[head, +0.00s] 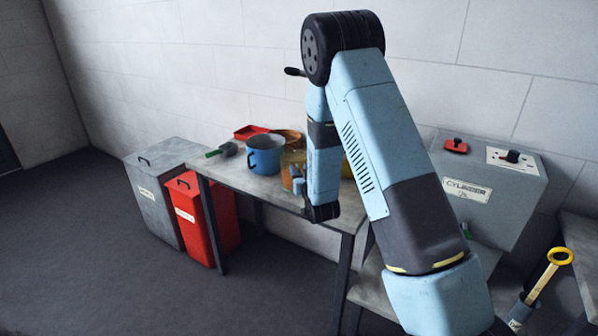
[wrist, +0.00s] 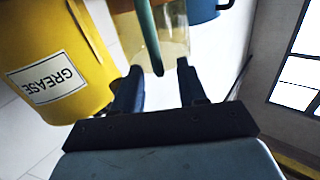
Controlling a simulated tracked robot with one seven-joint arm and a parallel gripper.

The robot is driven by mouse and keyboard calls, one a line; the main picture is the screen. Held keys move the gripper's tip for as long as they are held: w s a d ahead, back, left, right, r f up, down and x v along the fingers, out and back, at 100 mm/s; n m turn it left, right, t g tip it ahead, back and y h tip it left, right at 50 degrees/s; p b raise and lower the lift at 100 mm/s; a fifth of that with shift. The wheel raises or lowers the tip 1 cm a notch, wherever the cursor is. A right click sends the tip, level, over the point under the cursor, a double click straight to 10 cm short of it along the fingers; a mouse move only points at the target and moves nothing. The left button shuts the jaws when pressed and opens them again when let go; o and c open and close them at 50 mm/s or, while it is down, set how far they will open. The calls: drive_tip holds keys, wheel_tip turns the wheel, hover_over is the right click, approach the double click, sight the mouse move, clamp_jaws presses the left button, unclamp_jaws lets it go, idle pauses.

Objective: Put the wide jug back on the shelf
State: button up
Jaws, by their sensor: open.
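A see-through amber jug (wrist: 174,40) with a green handle (wrist: 149,35) is straight ahead of my gripper (wrist: 158,75) in the wrist view. My gripper is open, its two blue fingers apart. The lower end of the handle shows between the fingertips; I cannot tell if they touch it. In the head view the amber jug (head: 287,174) stands on the grey table (head: 232,176), partly hidden by my gripper (head: 299,186) and arm. I take it for the wide jug. I cannot tell which surface is the shelf.
A yellow GREASE container (wrist: 55,65) is close on the left in the wrist view. A blue pot (head: 265,155), red tray (head: 250,131) and green-handled brush (head: 222,150) share the table. Grey (head: 160,195) and red bins (head: 205,222) stand left. A CYLINDER box (head: 490,205) stands right.

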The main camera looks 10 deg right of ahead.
drive_tip(key=s+d, duration=0.2)
drive_tip(key=s, duration=0.9)
drive_tip(key=s+d+r+m+g+h, duration=0.1)
drive_tip(key=s+d+r+g, duration=0.25)
drive_tip(key=r, duration=0.45)
drive_tip(key=s+d+r+g+h, duration=0.1)
drive_tip(key=s+d+r+g, duration=0.25)
drive_tip(key=r, duration=0.55)
drive_tip(key=s+d+r+g, duration=0.1)
drive_tip(key=s+r, duration=0.1)
drive_tip(key=s, duration=0.6)
drive_tip(key=s+d+r+g+h, duration=0.1)
drive_tip(key=s+d+r+g, duration=0.1)
drive_tip(key=s, duration=0.6)
drive_tip(key=s+d+r+g, duration=0.1)
drive_tip(key=s+r, duration=0.3)
drive_tip(key=s, duration=0.4)
drive_tip(key=shift+s+d+r+m+g, duration=0.2)
drive_tip(key=shift+s+d+m+g, duration=0.05)
drive_tip(key=shift+s+m+g, duration=0.15)
drive_tip(key=shift+s, duration=0.55)
drive_tip(key=shift+c, duration=0.2)
